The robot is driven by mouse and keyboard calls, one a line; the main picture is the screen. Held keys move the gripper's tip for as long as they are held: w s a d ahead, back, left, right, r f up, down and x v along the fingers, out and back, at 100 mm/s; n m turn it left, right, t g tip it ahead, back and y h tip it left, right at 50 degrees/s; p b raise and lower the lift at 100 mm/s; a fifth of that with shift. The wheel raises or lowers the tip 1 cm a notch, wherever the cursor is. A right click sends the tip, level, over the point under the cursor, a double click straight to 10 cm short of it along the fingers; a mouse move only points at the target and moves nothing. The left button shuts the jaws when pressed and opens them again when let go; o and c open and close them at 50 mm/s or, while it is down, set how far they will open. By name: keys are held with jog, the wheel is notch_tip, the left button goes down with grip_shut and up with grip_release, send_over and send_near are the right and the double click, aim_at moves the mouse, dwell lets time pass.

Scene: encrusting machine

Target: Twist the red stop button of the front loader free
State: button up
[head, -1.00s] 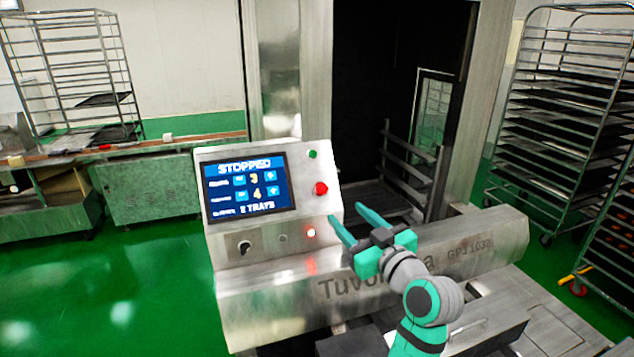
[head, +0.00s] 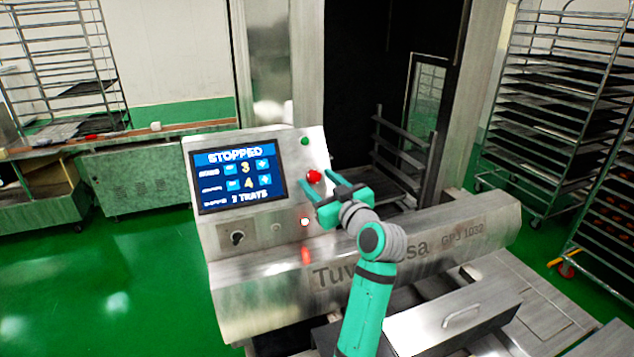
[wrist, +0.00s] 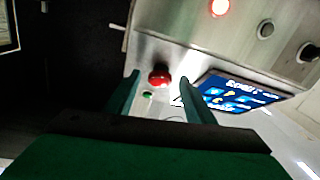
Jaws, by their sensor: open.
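The red stop button (head: 314,176) sits on the sloped steel control panel (head: 318,150) of the front loader, right of the screen. The screen (head: 238,174) reads "STOPPED". My gripper (head: 316,180) is open, its two teal fingers pointing at the panel with the red button between their tips in the head view. In the wrist view the red button (wrist: 159,75) shows between the two fingers (wrist: 160,90), nearer the left one, with no visible contact. I cannot tell how far the fingertips are from the panel.
A green button (head: 304,141) is above the red one, and a lit red lamp (head: 305,222) is below it. A black knob (head: 237,238) is at the lower left. Tray racks (head: 560,110) stand at the right. The green floor at left is open.

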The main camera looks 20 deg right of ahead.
jog(key=shift+d, duration=0.1)
jog(key=c, duration=1.1)
jog(key=shift+o, duration=0.2)
